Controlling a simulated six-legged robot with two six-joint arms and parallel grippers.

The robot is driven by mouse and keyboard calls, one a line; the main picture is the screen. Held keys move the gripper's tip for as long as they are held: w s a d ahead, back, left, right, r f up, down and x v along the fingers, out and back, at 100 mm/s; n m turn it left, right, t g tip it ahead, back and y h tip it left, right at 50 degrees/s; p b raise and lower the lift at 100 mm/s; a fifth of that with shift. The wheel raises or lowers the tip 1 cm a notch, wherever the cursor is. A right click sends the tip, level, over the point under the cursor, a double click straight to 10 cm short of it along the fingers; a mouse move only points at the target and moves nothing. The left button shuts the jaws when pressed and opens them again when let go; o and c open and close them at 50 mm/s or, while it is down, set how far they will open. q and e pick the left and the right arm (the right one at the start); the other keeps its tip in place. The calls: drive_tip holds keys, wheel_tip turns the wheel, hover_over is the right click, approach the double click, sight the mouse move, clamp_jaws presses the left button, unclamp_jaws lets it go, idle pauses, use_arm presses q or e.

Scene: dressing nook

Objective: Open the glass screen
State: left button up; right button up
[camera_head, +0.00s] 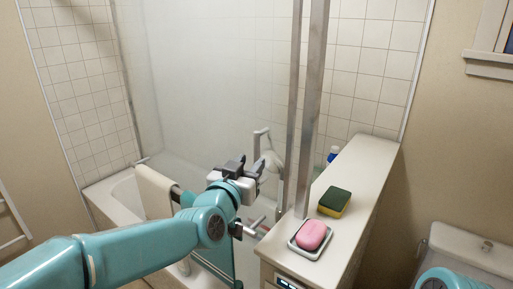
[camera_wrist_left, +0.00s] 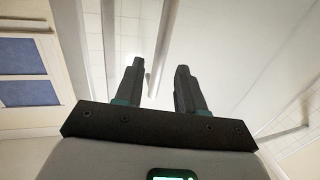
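The glass screen (camera_head: 205,85) is a tall, hazy pane standing along the tub, with metal uprights (camera_head: 309,110) at its right side. A pale, bent handle-like bar (camera_head: 261,132) shows near its lower right; I cannot tell whether it is fixed to the pane. My left gripper (camera_head: 247,167) is in front of the pane's lower right part, just below and left of that bar. In the left wrist view its two dark fingers (camera_wrist_left: 158,82) are apart with nothing between them. A metal upright (camera_wrist_left: 163,45) shows beyond them. My right gripper is out of view.
A white bathtub (camera_head: 118,198) with a cream towel (camera_head: 154,190) over its edge lies left. A white ledge (camera_head: 362,170) at right bears a pink soap (camera_head: 311,235) on a dish and a green-yellow sponge (camera_head: 335,201). A toilet tank (camera_head: 465,250) stands lower right.

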sight(255, 157)
use_arm(q)
drive_tip(key=p+x, duration=0.1)
drive_tip(key=x, duration=0.3)
drive_tip(key=shift+w+d, duration=0.2)
drive_tip(key=shift+w, duration=0.2)
clamp_jaws()
drive_tip(key=shift+w+a, duration=0.1)
drive_tip(key=shift+a, duration=0.05)
